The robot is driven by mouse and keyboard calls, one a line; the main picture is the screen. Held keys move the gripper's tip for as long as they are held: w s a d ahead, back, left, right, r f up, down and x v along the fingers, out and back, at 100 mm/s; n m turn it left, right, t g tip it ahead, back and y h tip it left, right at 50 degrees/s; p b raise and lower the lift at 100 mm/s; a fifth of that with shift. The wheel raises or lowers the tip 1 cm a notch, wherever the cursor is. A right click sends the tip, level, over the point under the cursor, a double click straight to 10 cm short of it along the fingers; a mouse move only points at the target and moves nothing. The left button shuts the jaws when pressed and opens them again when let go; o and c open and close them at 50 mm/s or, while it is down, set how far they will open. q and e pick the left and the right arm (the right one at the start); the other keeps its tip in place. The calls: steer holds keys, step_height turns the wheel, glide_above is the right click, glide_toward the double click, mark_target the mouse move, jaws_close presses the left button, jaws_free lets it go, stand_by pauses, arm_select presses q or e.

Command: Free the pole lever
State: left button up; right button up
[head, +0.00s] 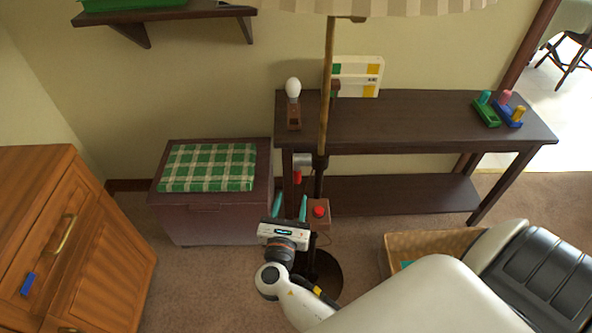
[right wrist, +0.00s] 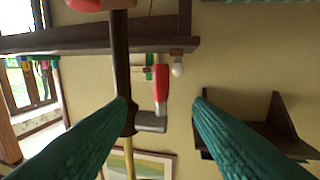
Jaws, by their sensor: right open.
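An upright pole (head: 326,85) stands in front of the dark bench, brass above and dark below; it also shows in the right wrist view (right wrist: 122,60). A lever with a grey body (head: 302,159) and a red grip (head: 297,177) sits at the pole's collar. In the right wrist view the grey part (right wrist: 151,122) reaches sideways from the pole and the red grip (right wrist: 161,92) stands along it. My right gripper (head: 290,207) is open, its teal fingers below the lever. In its wrist view, the red grip appears between the fingertips, with no contact visible. My left gripper is not in view.
A wooden box with a red button (head: 319,211) is close right of my right gripper. The dark bench (head: 420,115) stands behind the pole, and a chest with a plaid cushion (head: 208,168) stands left. A wicker basket (head: 425,243) is lower right. A striped shade (head: 390,6) hangs above.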

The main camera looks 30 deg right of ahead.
mark_target(298, 168)
steer(key=x, duration=1.1)
steer(key=shift+w+d, duration=0.25)
steer(key=shift+w, duration=0.05)
jaws_close()
